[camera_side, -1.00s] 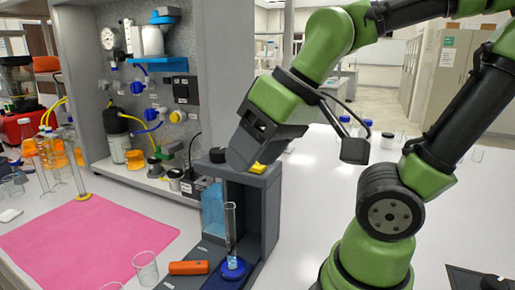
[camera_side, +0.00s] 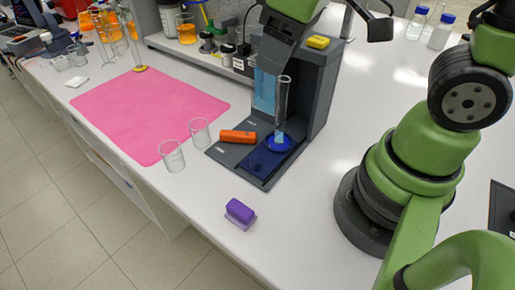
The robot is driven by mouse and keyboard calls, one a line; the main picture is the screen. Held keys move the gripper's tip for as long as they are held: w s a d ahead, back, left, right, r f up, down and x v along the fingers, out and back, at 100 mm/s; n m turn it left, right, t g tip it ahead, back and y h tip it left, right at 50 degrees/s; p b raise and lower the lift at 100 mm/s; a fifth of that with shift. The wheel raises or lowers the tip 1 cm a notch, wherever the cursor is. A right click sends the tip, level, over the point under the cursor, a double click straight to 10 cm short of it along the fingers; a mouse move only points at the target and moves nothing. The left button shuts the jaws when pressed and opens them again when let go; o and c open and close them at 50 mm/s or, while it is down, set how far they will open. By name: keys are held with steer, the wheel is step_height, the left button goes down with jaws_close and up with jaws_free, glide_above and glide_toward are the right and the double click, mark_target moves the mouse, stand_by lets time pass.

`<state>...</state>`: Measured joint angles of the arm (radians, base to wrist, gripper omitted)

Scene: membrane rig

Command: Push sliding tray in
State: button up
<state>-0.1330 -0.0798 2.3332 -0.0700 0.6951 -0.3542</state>
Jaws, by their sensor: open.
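The sliding tray (camera_side: 268,166) is a dark blue plate reaching out from the foot of a dark grey housing (camera_side: 320,85). A round blue holder (camera_side: 280,143) stands on it, with a tall clear cylinder (camera_side: 283,100) upright in it. An orange block (camera_side: 238,136) lies at the tray's left side. My gripper (camera_side: 262,62) is at the top of the picture, over the upper front of the housing and above the tray. It is open, and I see nothing between its jaws. Its fingertips are hard to make out against the grey housing.
Two empty beakers (camera_side: 172,156) stand left of the tray by a pink mat (camera_side: 140,105). A purple block (camera_side: 239,211) lies in front, near the table edge. A yellow piece (camera_side: 317,41) sits on top of the housing. Bottles (camera_side: 440,32) stand at the back right.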

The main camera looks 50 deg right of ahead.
mark_target(256, 158)
steer(key=w+f+n+g, duration=0.1)
steer(key=f+n, duration=0.1)
steer(key=f, duration=0.5)
steer(key=a+f+n+g, duration=0.1)
steer(key=f+n, duration=0.1)
steer(key=f, duration=0.5)
steer(key=w+a+f+n+g+h, duration=0.1)
steer(key=f+n, duration=0.1)
steer(key=f, duration=0.5)
steer(key=shift+w+a+f, duration=0.1)
steer(key=shift+w+f, duration=0.2)
steer(key=shift+w, duration=0.05)
steer(key=shift+c, duration=0.2)
